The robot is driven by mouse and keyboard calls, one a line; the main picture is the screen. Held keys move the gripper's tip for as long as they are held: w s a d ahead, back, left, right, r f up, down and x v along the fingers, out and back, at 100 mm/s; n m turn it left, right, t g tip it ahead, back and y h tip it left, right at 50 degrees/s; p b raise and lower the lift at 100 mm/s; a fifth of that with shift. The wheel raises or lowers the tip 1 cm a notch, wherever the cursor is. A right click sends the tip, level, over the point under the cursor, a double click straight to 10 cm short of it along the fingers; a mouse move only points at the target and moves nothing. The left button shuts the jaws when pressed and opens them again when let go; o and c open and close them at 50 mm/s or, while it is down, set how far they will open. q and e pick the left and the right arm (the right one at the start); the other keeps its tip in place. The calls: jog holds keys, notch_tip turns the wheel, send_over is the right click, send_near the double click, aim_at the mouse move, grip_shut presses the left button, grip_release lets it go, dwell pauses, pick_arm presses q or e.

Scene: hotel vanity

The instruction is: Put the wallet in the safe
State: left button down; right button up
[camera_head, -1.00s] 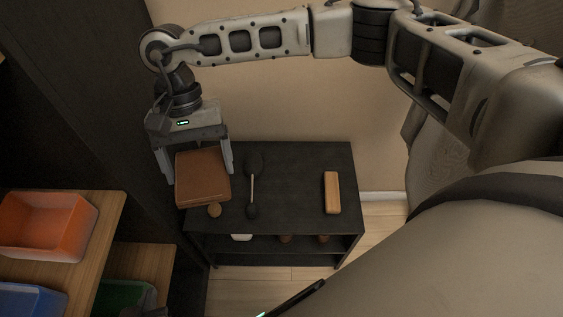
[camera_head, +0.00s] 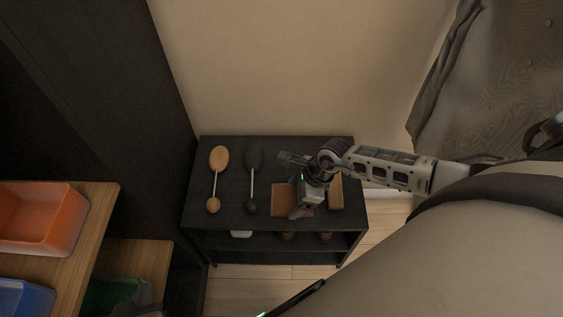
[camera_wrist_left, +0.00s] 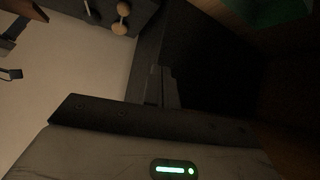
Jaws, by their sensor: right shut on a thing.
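The wallet (camera_head: 284,199) is a flat brown square, seen over the right half of the dark cabinet top in the head view. My right gripper (camera_head: 299,207) is shut on it and hides its right part. I cannot tell whether the wallet touches the cabinet top. A brown edge at the top left there may be the wallet. I cannot make out a safe.
On the dark cabinet (camera_head: 230,143) lie a wooden spoon-like item (camera_head: 218,160), a black one (camera_head: 253,160) and a tan block (camera_head: 336,192). An orange bin (camera_head: 45,215), a blue bin (camera_head: 25,298) and a green bin (camera_head: 110,293) stand on wooden shelves at the left.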

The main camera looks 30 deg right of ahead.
jog(key=w+d+f+b, duration=0.1)
jog(key=w+f+b, duration=0.2)
jog(key=b, duration=0.1)
jog(key=w+d+f+b, duration=0.2)
jog(key=w+b, duration=0.2)
jog(key=b, duration=0.1)
jog(key=w+d+f+b, duration=0.1)
jog(key=w+f+b, duration=0.2)
jog(key=b, duration=0.2)
jog(key=shift+w+d+f, duration=0.15)
jog(key=shift+f, duration=0.15)
jog(key=shift+w+d+f+b, duration=0.15)
jog(key=shift+w+f+b, duration=0.1)
jog(key=shift+w+b, duration=0.2)
notch_tip(320, 180, down, 4)
jog(key=b, duration=0.3)
jog(key=shift+w+d+r, duration=0.1)
jog(key=shift+r, duration=0.15)
pick_arm(q)
jog(key=w+d+f+h, duration=0.1)
jog(key=d+f, duration=0.2)
jog(key=f, duration=0.9)
jog(key=shift+d, duration=0.15)
pick_arm(e)
jog(key=shift+r, duration=0.1)
pick_arm(q)
jog(key=shift+w, duration=0.1)
jog(key=shift+f+h, duration=0.25)
jog(key=shift+h, duration=0.05)
